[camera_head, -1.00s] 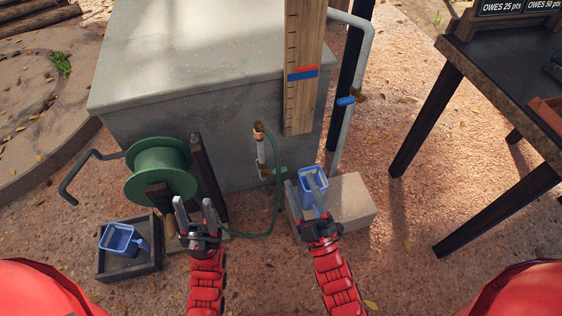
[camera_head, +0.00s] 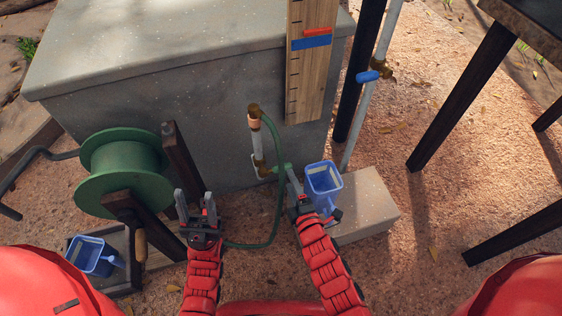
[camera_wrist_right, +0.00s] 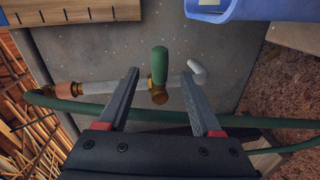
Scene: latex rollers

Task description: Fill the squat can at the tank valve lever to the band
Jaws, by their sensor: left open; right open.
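A blue can (camera_head: 323,186) with a handle stands on a pale stone block beside the tank (camera_head: 225,120). Part of it shows at the top of the right wrist view (camera_wrist_right: 245,8). I cannot see its fill level. A green valve lever (camera_wrist_right: 160,62) on a brass fitting sits low on the tank's front. My right gripper (camera_wrist_right: 161,75) is open and empty, its fingers either side of the lever in that view; contact is unclear. In the head view this gripper (camera_head: 307,192) overlaps the can's near left side. My left gripper (camera_head: 197,207) is open and empty by the hose reel.
A second blue can (camera_head: 93,255) sits in a dark tray at left. A green hose reel (camera_head: 124,170) with a crank stands beside it. The green hose (camera_head: 279,205) loops down near my right gripper. A pipe with a blue lever (camera_head: 368,76) rises at right.

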